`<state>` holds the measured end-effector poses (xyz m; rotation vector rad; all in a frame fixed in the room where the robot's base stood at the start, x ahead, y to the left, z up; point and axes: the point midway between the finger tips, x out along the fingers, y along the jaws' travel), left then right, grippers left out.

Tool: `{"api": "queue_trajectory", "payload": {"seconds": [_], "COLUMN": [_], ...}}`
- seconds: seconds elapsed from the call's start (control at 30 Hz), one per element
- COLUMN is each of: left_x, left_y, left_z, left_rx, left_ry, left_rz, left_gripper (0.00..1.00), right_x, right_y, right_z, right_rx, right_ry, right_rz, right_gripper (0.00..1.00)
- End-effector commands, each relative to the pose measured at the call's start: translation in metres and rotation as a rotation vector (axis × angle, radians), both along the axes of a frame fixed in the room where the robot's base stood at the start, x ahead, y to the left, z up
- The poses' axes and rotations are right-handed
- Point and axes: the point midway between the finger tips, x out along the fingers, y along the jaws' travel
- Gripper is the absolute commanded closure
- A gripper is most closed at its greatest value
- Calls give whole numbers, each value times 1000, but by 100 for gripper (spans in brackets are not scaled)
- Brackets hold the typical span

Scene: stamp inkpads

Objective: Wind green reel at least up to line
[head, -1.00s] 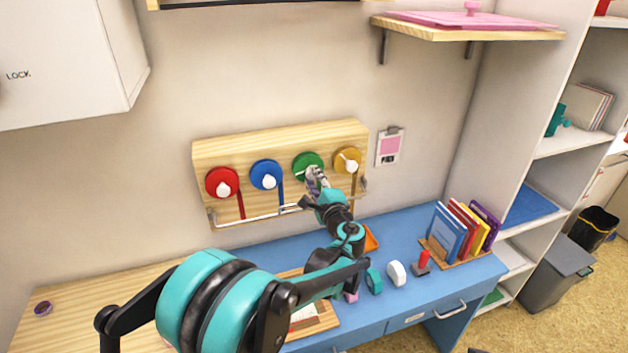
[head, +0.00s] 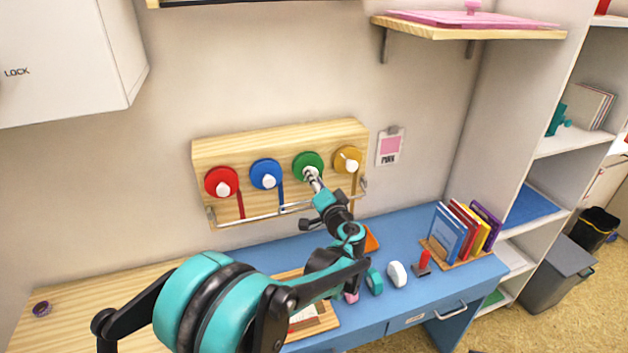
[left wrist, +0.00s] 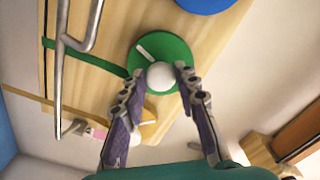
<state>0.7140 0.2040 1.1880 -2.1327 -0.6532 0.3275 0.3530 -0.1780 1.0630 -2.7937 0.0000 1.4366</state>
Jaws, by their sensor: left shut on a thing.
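The green reel (head: 308,160) is the third from the left on a wooden board (head: 280,140) fixed to the wall. In the left wrist view the green reel (left wrist: 182,48) shows a white mark and a round white knob (left wrist: 161,76). My left gripper (head: 312,173) is shut on this knob; in the left wrist view the gripper (left wrist: 157,80) has one finger on each side of it. A green ribbon (left wrist: 90,55) runs from the reel across the board in the wrist view; my gripper hides it in the head view. I cannot make out a line. My right gripper is not in view.
Red (head: 222,181), blue (head: 265,173) and yellow (head: 347,159) reels share the board. A metal rod (head: 240,220) runs along its lower edge. The blue desk (head: 415,215) below holds books (head: 465,230) and a red-handled stamp (head: 423,260).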

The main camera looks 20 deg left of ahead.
Motion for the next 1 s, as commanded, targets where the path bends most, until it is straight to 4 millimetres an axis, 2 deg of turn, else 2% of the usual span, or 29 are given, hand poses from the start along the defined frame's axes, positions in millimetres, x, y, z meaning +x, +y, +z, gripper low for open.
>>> {"api": "queue_trajectory", "payload": {"seconds": [0.4, 1.0], "left_x": [0, 0], "left_y": [0, -1], "left_z": [-1, -1], "left_rx": [-212, -268], "left_ry": [-143, -179], "left_rz": [1, 0], "left_gripper": [99, 99], "right_x": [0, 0], "right_y": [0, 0], "right_z": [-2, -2], "right_rx": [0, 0], "right_ry": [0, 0], "right_rz": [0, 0], "right_gripper": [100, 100]}}
